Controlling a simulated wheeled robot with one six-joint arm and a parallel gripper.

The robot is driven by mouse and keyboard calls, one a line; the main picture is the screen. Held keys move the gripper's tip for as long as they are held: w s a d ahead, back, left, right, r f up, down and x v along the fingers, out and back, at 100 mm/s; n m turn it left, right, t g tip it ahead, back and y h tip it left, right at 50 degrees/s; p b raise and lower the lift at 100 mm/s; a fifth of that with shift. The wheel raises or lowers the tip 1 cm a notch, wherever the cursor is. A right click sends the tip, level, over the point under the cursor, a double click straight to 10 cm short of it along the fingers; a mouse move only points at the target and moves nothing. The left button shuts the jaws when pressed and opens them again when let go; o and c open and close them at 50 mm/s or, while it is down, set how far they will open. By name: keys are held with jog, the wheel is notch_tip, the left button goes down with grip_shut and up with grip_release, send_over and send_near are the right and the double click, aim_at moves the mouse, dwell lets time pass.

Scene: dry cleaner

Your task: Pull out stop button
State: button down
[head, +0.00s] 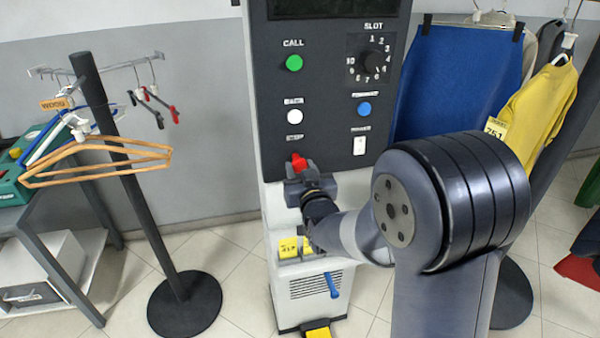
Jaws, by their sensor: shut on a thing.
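The red stop button (298,161) sits low on the left side of the dark control panel (329,24), below a small STOP-like label. My gripper (300,168) is at the button, with its jaws around it. It is shut on the button, and only the red top shows above the jaws. The button's lower part and base are hidden by the gripper. Whether the button stands pushed in or pulled out cannot be told.
Above the gripper are a white button (294,117), a green CALL button (294,63), a blue button (364,108), a white switch (359,146) and the SLOT dial (372,66). A hanger stand (165,230) is at left; hanging clothes (458,84) are at right.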

jog(key=shift+f, duration=0.1)
jog(key=c, duration=0.9)
grip_release()
jog(key=shift+s, duration=0.15)
jog(key=shift+s, duration=0.1)
jog(key=b+v, duration=0.2)
jog(key=v, duration=0.8)
jog(key=shift+s+d, duration=0.15)
jog(key=shift+s, duration=0.2)
jog(key=p+x, duration=0.2)
jog(key=x, duration=0.9)
jog(key=shift+w, duration=0.1)
jog(key=shift+w+p, duration=0.15)
jog(key=shift+p, duration=0.35)
